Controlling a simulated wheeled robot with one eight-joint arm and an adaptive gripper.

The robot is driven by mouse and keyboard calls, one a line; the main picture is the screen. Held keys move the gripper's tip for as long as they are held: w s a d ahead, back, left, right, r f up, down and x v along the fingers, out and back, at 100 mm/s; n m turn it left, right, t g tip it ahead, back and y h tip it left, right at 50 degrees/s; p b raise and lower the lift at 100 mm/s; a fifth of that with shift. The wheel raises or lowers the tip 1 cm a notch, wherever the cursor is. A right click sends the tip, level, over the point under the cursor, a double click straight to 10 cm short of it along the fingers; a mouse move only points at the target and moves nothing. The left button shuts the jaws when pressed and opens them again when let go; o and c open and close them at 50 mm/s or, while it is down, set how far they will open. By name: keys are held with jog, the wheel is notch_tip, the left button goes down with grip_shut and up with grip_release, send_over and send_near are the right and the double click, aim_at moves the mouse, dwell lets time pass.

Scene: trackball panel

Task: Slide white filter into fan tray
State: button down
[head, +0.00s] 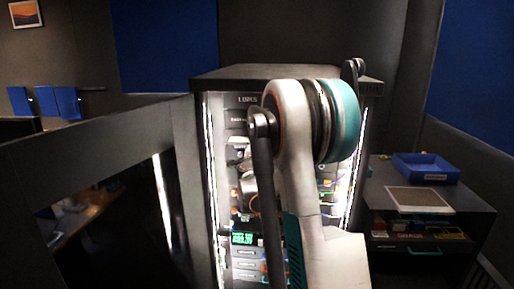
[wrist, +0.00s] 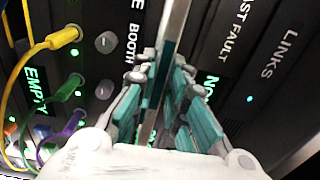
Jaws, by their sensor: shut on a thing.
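A flat pale panel with a white border, which looks like the white filter (head: 420,199), lies on top of the low cabinet at the right in the head view. In the wrist view my gripper (wrist: 160,105) is in front of the dark rack front. Its teal-padded fingers are shut on a narrow grey-and-teal bar (wrist: 174,28) that runs up between them to the top edge. I cannot tell whether this bar belongs to the fan tray. In the head view my arm hides my gripper and much of the rack (head: 225,85).
A blue bin (head: 425,168) stands behind the pale panel on the low cabinet (head: 468,200). Yellow, green and purple cables (wrist: 62,37) loop at the left of the wrist view, close to my gripper. A dark partition (head: 90,160) stands left of the rack.

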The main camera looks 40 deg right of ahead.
jog(key=shift+x, duration=0.95)
jog(key=c, duration=1.5)
grip_release()
jog(key=v, duration=1.2)
jog(key=shift+s, duration=0.1)
jog(key=shift+d, duration=0.1)
